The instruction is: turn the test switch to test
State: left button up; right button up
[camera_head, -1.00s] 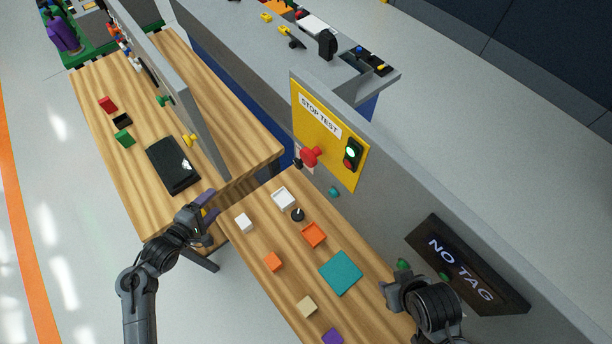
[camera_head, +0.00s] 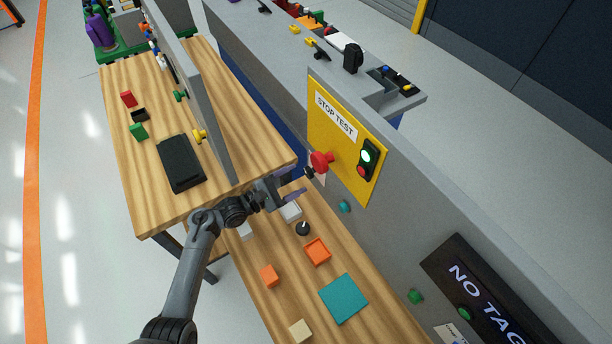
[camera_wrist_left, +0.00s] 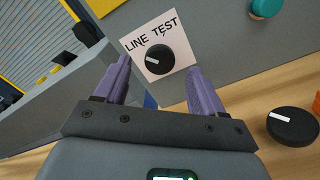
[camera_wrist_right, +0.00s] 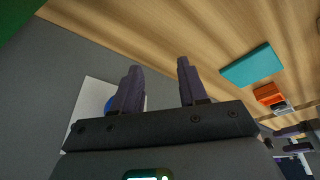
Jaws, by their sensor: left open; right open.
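The test switch is a black round knob with a white pointer mark (camera_wrist_left: 168,60). It sits on a pale plate lettered LINE TEST (camera_wrist_left: 150,35) on the grey upright panel. Its mark lies toward the LINE side. In the head view the switch (camera_head: 310,172) is small, just left of a red button. My left gripper (camera_head: 294,184) is open in front of the panel. In the left wrist view its purple fingers (camera_wrist_left: 159,65) stand either side of the knob; contact is not clear. My right gripper (camera_wrist_right: 158,66) is open and empty, outside the head view.
A yellow STOP TEST board (camera_head: 345,140) carries the red button (camera_head: 321,161) and a lit green lamp (camera_head: 366,158). A loose black knob (camera_head: 303,228), an orange tray (camera_head: 318,252) and a teal square (camera_head: 343,298) lie on the wooden bench below. A teal knob (camera_head: 345,206) projects from the panel.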

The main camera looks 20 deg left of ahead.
aim_at(307, 174)
pick_arm(q)
jog(key=shift+b+x, duration=0.35)
jog(key=shift+x, duration=1.85)
pick_arm(e)
jog(key=shift+f, duration=0.5)
jog(key=shift+a, duration=0.1)
pick_arm(q)
jog(key=shift+c, duration=0.3)
jog(key=c, duration=1)
